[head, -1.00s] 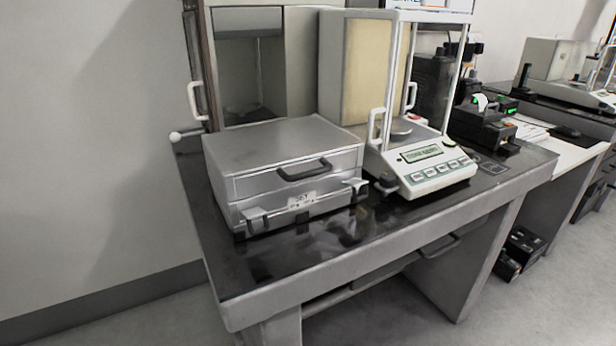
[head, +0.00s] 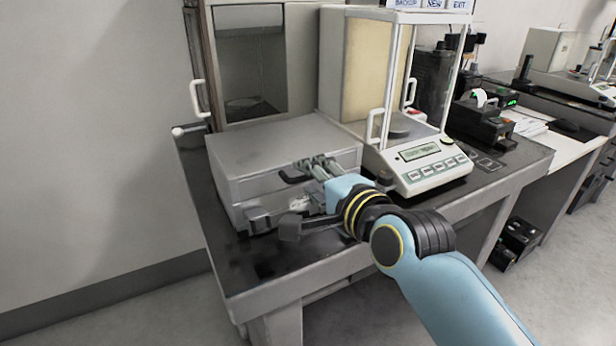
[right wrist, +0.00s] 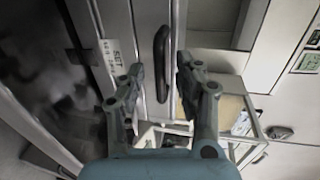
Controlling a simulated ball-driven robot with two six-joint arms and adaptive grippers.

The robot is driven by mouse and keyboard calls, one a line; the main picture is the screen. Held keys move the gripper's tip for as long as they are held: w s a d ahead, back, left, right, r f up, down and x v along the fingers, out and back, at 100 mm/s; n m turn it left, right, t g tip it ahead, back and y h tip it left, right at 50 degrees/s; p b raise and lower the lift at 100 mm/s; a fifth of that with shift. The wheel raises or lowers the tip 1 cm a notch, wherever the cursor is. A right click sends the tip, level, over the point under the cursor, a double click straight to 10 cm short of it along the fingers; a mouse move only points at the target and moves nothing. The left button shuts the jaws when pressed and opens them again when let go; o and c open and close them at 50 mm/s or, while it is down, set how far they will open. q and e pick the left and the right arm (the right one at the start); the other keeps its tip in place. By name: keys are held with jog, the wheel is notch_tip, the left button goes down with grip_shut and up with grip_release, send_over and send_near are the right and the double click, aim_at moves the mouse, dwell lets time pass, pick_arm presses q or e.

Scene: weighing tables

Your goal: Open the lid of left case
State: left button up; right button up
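The silver-grey case (head: 270,145) sits shut on the black-topped table, left of the balance. Its dark handle (head: 292,176) is on the front face; it also shows in the right wrist view (right wrist: 162,60). My right gripper (head: 313,164) is at the front of the case, by the handle. In the right wrist view its fingers are open, one on each side of the handle, with a gap between. I cannot tell contact. My left gripper is not in view.
A balance (head: 428,165) with a glass draft shield stands right of the case. A grey cabinet (head: 305,60) with a white handle stands behind it. The table (head: 225,262) has bare room at its front left. Printers (head: 480,122) stand farther right.

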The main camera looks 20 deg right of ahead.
jog(key=shift+x, duration=0.9)
grip_shut()
